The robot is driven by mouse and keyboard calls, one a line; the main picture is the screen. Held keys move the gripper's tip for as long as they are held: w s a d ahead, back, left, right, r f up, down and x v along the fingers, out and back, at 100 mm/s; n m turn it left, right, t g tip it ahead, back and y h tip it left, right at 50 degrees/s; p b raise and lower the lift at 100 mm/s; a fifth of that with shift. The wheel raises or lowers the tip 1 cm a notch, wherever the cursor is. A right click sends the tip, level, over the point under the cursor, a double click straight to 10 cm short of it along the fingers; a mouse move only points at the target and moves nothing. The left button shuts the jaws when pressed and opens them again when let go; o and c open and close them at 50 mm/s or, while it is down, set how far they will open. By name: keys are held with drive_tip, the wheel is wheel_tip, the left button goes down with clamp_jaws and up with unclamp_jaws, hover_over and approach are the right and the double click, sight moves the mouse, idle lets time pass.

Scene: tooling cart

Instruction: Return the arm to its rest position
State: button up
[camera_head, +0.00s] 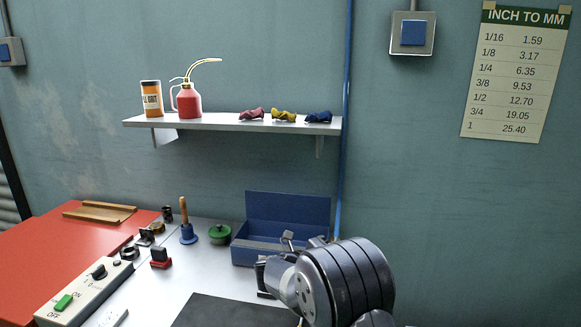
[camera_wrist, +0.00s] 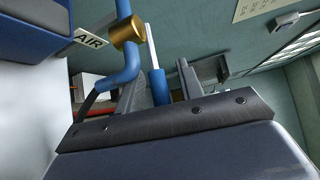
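My gripper (camera_head: 272,257) is at the lower middle of the head view, in front of the right part of an open blue toolbox (camera_head: 290,212). Its fingers stand apart in the head view. In the wrist view, my gripper (camera_wrist: 160,88) also shows a gap between its fingers. A blue grip (camera_wrist: 159,87) on a pale rod appears in that gap; I see no finger closed on it. My arm is bent, and its dark rounded joint fills the lower right of the head view. The lower arm is cut off.
A blue pipe (camera_head: 344,120) runs down the wall behind my arm; the wrist view shows blue pipe, a brass fitting (camera_wrist: 126,31) and an AIR label (camera_wrist: 88,38) close by. A shelf (camera_head: 225,123) hangs above.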

drive_tip(key=b+v, duration=0.1)
drive_tip(key=v, duration=0.9)
drive_tip(key=w+d+f+n+t+y, duration=0.1)
drive_tip(key=w+d+n+t+y, duration=0.2)
drive_tip(key=w+d, duration=0.3)
drive_tip(key=shift+d+f+t, duration=0.2)
drive_tip(key=shift+d+t, duration=0.1)
drive_tip(key=shift+d, duration=1.8)
drive_tip(key=shift+n+y, duration=0.3)
